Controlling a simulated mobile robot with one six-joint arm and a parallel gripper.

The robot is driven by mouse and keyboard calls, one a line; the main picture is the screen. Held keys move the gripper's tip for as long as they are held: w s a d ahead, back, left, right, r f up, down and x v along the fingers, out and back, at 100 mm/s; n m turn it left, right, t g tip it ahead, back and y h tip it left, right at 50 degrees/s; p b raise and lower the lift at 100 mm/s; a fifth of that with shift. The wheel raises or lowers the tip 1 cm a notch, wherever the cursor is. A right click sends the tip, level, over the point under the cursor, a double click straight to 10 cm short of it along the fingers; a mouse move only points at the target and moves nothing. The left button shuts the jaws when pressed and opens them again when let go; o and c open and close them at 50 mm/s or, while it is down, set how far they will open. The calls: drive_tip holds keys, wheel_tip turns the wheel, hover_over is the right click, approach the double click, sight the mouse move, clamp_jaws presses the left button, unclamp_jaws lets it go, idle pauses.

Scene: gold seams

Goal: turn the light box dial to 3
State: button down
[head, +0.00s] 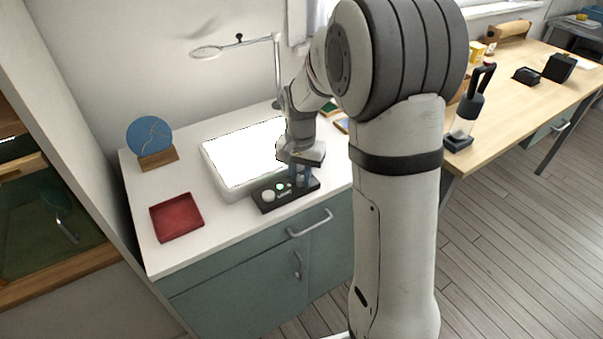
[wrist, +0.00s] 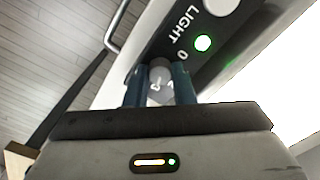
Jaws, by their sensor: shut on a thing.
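The light box (head: 236,165) lies on the white counter with its panel lit bright white. Its black control box (head: 270,206) sits along the front edge, with a round pale button and a glowing green light (wrist: 203,43). The wrist view shows the word LIGHT and a 0 printed on it. My gripper (wrist: 158,85) points down at the right end of the control box, its two blue fingers shut on the grey dial (wrist: 158,72). The dial's exact setting cannot be told.
A red tray (head: 177,217) and a blue disc with gold seams (head: 149,135) on a wooden stand are on the counter's left. A magnifier lamp (head: 207,51) arches behind the light box. A wooden bench (head: 510,95) with tools stands at right.

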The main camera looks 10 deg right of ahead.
sight(300, 178)
drive_tip(key=shift+w+r, duration=0.15)
drive_tip(key=c, duration=1.2)
unclamp_jaws()
drive_tip(key=shift+c, duration=0.2)
drive_tip(key=shift+r+p, duration=0.4)
drive_tip(key=shift+r, duration=3.4)
